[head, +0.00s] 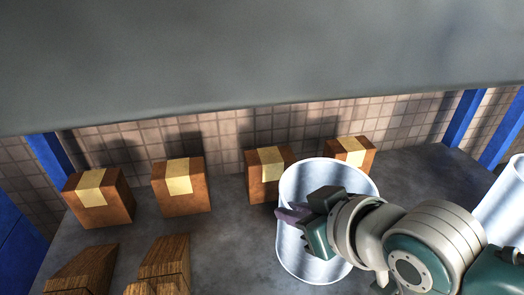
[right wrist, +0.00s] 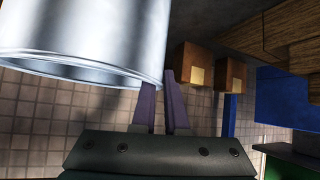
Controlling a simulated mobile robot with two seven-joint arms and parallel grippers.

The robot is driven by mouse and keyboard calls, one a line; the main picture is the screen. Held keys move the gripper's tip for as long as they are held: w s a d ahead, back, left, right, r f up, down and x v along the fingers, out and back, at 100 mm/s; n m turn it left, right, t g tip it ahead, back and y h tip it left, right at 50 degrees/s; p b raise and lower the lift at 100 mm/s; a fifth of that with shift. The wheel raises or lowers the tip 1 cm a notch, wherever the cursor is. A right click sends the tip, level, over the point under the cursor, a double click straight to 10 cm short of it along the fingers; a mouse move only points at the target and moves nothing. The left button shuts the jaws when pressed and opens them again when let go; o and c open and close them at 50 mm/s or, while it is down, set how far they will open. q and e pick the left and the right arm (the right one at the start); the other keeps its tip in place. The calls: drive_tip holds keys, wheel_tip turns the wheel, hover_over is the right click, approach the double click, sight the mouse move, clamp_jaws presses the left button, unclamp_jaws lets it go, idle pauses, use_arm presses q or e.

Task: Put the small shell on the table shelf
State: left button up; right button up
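A shiny metal shell (head: 322,262), a hollow open-topped cylinder, stands out in the middle right of the head view. My right gripper (head: 288,212) reaches across its front, with the purple fingers at the left front part of its rim. In the right wrist view, the shell (right wrist: 85,35) fills the upper left. There the fingers (right wrist: 161,95) are close together at its rim, one partly hidden by the shell and one outside it. A second metal shell (head: 506,205) is cut off at the right edge. I cannot tell which is smaller. My left gripper is not in view.
Several taped brown boxes (head: 103,198) line the back of the grey surface (head: 225,240) before a tiled wall. Wooden blocks (head: 163,262) stand at the front left. A large grey slab (head: 240,55) overhangs the top. Blue posts (head: 463,118) flank the sides.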

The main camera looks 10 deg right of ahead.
drive_tip(key=o, duration=0.4)
drive_tip(key=shift+r, duration=0.15)
drive_tip(key=s+d+r+m+g+h+p, duration=0.1)
drive_tip(key=s+d+r+g+p, duration=0.1)
drive_tip(key=s+r, duration=0.2)
drive_tip(key=s+d+r+g+h+p, duration=0.1)
drive_tip(key=s+d+r+g+p, duration=0.1)
drive_tip(key=s, duration=0.9)
drive_tip(key=s+d+r+m+g+h+p, duration=0.1)
drive_tip(key=s+d+r+g+p, duration=0.1)
drive_tip(key=s+d+r+p, duration=0.2)
drive_tip(key=shift+s+r+m, duration=0.15)
drive_tip(key=shift+s+r, duration=0.45)
drive_tip(key=shift+s, duration=0.3)
drive_tip(key=shift+s+r+m, duration=0.15)
drive_tip(key=shift+s+r, duration=0.4)
drive_tip(key=shift+s, duration=0.3)
